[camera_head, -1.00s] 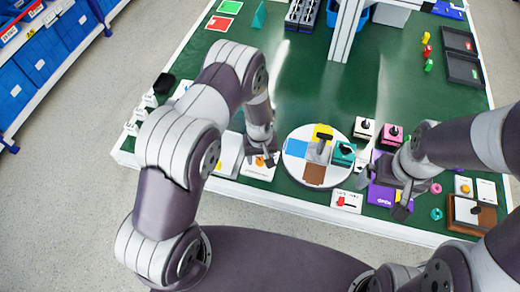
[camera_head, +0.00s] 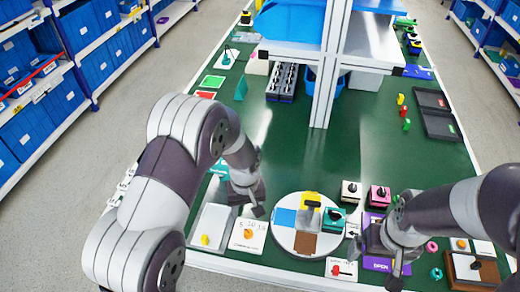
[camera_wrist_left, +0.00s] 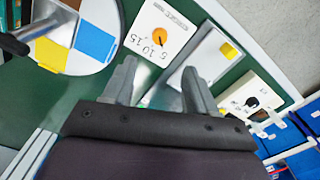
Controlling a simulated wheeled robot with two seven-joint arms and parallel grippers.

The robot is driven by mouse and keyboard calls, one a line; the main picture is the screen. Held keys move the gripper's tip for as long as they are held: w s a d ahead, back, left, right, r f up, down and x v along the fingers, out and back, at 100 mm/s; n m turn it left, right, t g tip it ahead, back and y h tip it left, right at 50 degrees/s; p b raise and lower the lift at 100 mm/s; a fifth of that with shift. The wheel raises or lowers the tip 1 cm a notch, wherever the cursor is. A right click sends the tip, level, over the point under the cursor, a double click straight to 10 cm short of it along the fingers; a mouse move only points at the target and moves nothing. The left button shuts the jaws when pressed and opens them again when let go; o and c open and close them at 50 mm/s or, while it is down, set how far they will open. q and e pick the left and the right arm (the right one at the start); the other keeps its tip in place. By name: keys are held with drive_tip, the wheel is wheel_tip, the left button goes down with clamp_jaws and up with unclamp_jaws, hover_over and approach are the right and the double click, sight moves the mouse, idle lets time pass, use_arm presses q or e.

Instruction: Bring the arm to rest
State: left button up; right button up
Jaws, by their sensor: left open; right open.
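The rotary switch is a white plate with printed numbers and an orange knob (camera_head: 248,234), near the front of the green table. In the left wrist view the knob (camera_wrist_left: 159,35) lies beyond the fingertips, uncovered. My left gripper (camera_head: 256,208) is open and empty. In the head view it appears just behind the switch plate, apart from the knob. Its two spread fingers (camera_wrist_left: 160,82) show in the left wrist view with nothing between them. My right gripper (camera_head: 396,270) is open at the front right, over the purple panel (camera_head: 375,264), which it partly hides.
A round board (camera_head: 284,240) with coloured sections and a grey-handled object stands right of the switch. A grey box with a yellow button (camera_head: 205,240) is to its left. A metal post (camera_head: 326,90) stands at the back. The middle of the green table (camera_head: 300,150) is clear.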

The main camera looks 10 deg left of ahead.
use_arm(q)
drive_tip(key=s+a+r+m+t, duration=0.1)
drive_tip(key=s+a+r+m, duration=0.3)
drive_tip(key=s+r, duration=0.7)
drive_tip(key=s+a, duration=0.1)
drive_tip(key=s, duration=0.1)
drive_tip(key=shift+s+a+r, duration=0.2)
drive_tip(key=shift+s+a, duration=0.2)
drive_tip(key=shift+s, duration=0.15)
idle(0.6)
